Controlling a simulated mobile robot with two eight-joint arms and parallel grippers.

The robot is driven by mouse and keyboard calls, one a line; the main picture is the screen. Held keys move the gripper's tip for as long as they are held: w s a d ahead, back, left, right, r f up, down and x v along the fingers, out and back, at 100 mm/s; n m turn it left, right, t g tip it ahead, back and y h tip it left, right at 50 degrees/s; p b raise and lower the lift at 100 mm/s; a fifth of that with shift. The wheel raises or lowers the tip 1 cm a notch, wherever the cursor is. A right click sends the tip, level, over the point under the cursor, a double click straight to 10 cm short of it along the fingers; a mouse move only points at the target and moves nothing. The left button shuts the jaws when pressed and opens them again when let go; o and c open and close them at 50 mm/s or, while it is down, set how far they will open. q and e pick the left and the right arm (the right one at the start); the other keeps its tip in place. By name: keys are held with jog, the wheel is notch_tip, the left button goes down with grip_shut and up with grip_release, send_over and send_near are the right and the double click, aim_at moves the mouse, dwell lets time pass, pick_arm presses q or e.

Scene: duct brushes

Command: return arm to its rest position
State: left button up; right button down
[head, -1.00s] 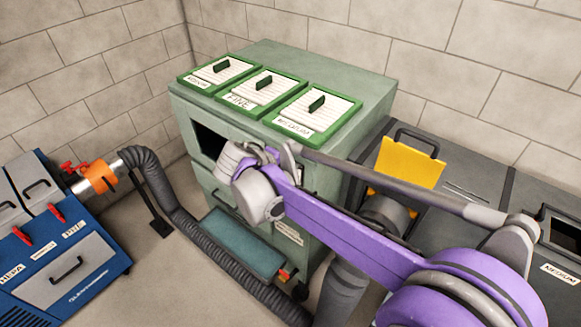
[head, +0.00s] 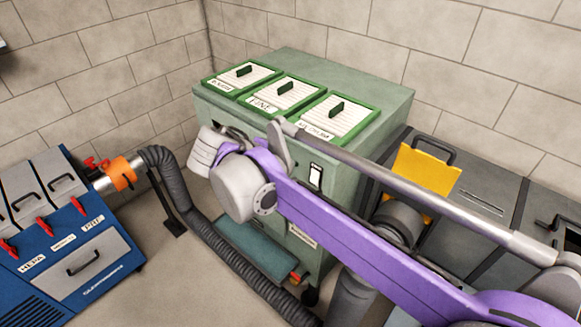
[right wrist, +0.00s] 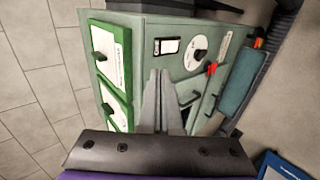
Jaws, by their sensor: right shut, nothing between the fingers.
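My right arm (head: 350,235), purple and grey, reaches in from the right of the head view in front of the green cabinet (head: 375,105). Its grey wrist joint (head: 240,187) hangs in front of the cabinet's face. The right gripper (right wrist: 159,82) shows in the right wrist view with its fingers together and nothing between them. It points at the cabinet's front, near a black-and-white switch and a round white dial (right wrist: 195,52); I cannot tell the gap. My left gripper is not in view.
Three green-framed filter panels (head: 287,94) lie on the cabinet top. A blue machine (head: 75,225) stands left, its orange-collared grey hose (head: 195,215) running along the floor. A dark unit with a yellow plate (head: 425,170) stands right.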

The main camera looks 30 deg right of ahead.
jog(key=shift+d, duration=0.1)
dwell(0.4)
jog(key=s+a+f+m+t+y, duration=0.1)
jog(key=s+f+y, duration=0.3)
jog(key=s+f, duration=0.4)
jog(key=s+a+f+m+t+y, duration=0.1)
jog(key=s+a+f+m+y, duration=0.2)
jog(key=s+f, duration=0.6)
jog(key=shift+s+a+f+y, duration=0.25)
jog(key=shift+a+f+y, duration=0.35)
jog(key=shift+y, duration=0.4)
